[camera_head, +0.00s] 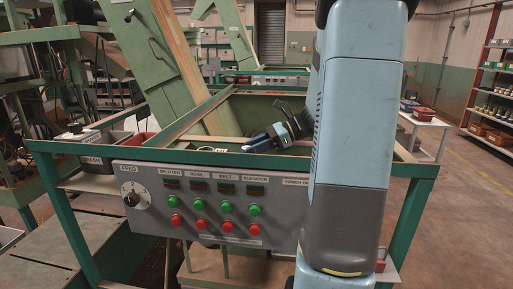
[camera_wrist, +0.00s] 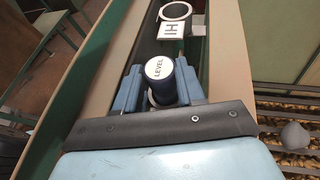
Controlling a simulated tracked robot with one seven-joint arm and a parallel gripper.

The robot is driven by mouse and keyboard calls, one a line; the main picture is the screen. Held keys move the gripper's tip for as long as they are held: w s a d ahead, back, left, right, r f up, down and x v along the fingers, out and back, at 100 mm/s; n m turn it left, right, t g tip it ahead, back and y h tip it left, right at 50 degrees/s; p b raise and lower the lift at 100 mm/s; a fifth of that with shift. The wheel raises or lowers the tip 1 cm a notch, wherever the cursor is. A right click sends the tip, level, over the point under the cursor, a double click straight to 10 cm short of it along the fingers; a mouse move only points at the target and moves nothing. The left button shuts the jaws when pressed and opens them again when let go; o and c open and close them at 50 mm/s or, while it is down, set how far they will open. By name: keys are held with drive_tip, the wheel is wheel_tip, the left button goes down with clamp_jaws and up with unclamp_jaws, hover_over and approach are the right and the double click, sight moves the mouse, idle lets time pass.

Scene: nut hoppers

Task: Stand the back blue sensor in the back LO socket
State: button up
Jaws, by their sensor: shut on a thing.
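A blue cylindrical sensor with a white cap marked LEVEL (camera_wrist: 159,70) is between the two blue fingers of my gripper (camera_wrist: 160,86), which is shut on it. In the head view my gripper (camera_head: 281,134) shows above the back of the green frame, left of my arm. A white ring (camera_wrist: 175,11) lies beside a white HI label (camera_wrist: 172,29) on the dark strip ahead of the sensor. Part of a pale ring shows just below the sensor's cap. No LO label can be read, and the sensor's lower end is hidden.
A grey control panel (camera_head: 213,203) with knobs and buttons hangs on the green frame's front. Green chutes (camera_head: 158,75) rise behind it. In the wrist view, rows of nuts (camera_wrist: 275,101) and a grey rounded object (camera_wrist: 294,135) are at right. A tan rail (camera_wrist: 227,45) runs alongside.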

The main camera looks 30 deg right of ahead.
drive_tip(key=shift+f, duration=0.3)
idle(0.4)
drive_tip(key=shift+r, duration=0.85)
idle(2.8)
drive_tip(key=shift+f, duration=0.8)
idle(0.9)
drive_tip(key=o, duration=0.8)
drive_tip(key=shift+d, duration=0.1)
drive_tip(key=shift+v, duration=5.35)
